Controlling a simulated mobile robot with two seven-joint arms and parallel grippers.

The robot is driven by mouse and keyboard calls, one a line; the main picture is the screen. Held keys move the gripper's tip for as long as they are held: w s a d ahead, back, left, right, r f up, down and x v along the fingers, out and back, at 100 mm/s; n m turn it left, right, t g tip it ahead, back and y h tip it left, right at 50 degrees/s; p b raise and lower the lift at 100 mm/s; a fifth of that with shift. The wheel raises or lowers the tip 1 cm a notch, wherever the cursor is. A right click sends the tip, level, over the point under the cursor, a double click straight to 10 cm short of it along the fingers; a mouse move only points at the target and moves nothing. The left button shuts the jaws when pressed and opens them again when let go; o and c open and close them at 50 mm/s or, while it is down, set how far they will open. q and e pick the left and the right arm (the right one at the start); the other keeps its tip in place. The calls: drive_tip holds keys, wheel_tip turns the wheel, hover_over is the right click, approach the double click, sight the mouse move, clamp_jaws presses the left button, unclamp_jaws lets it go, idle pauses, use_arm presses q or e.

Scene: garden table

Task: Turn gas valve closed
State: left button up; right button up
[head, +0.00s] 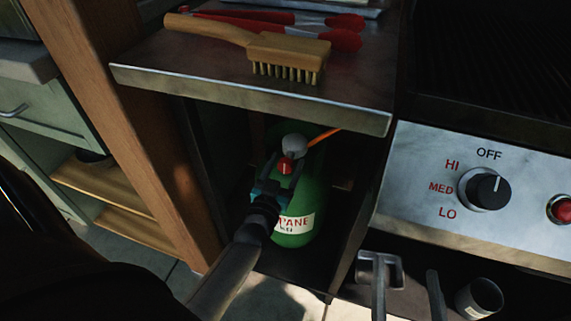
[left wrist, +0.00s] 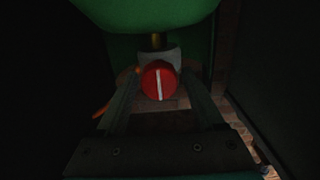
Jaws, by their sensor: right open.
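A green propane tank (head: 305,205) with a white label stands in the dark compartment below the metal shelf. Its red valve knob (head: 285,165) is on top, beside a grey round regulator (head: 293,142). My left gripper (head: 284,162) reaches up with one finger on each side of the knob. In the left wrist view the red knob (left wrist: 159,82) faces me, its white line nearly upright. The fingers look open around it; I cannot tell whether they touch it. My right gripper (head: 406,268) is open and empty at the bottom of the head view, below the grill panel.
An orange hose (head: 325,136) leaves the regulator to the right. The metal shelf (head: 190,75) above holds a wooden brush (head: 285,55) and red-handled tongs (head: 345,38). A wooden post (head: 130,135) bounds the compartment on the left; the grill panel (head: 415,165) is at right.

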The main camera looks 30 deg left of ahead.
use_arm(q)
clamp_jaws()
idle(0.3)
